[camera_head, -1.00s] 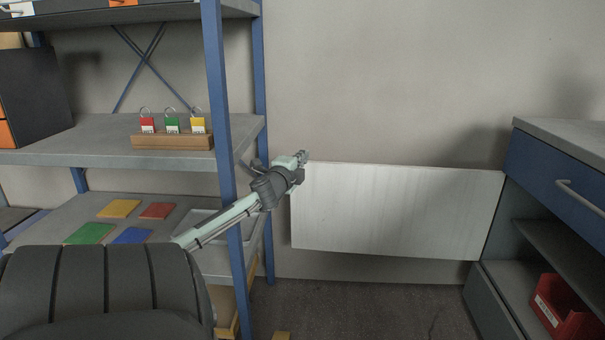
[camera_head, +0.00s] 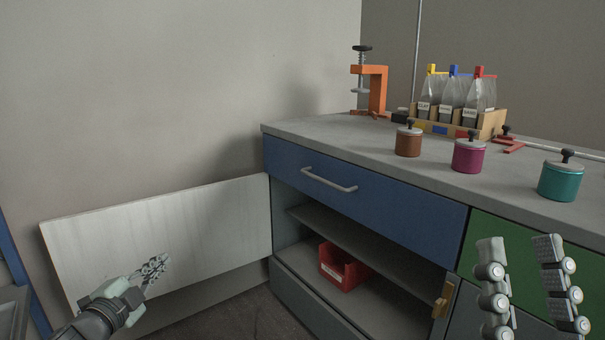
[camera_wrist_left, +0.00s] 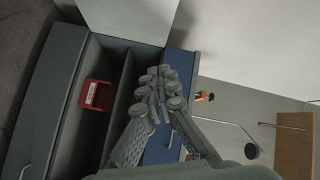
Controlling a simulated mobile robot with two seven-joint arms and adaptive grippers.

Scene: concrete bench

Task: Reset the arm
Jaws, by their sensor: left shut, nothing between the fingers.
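My left gripper (camera_head: 157,267) is at the lower left of the head view, in front of the white panel. It is shut and empty. In the left wrist view its fingers (camera_wrist_left: 161,84) meet at their tips, with the blue drawer and open cabinet beyond them. My right gripper (camera_head: 523,260) is at the lower right of the head view. Its two fingers stand apart with nothing between them, in front of the green drawer front.
The grey bench (camera_head: 335,140) holds brown (camera_head: 408,143), magenta (camera_head: 468,156) and teal (camera_head: 561,181) lidded pots, an orange clamp (camera_head: 377,88) and a wooden rack (camera_head: 490,124) of bags. Below are a blue drawer (camera_head: 400,205) and a red bin (camera_head: 343,268). A white panel (camera_head: 190,225) stands at left.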

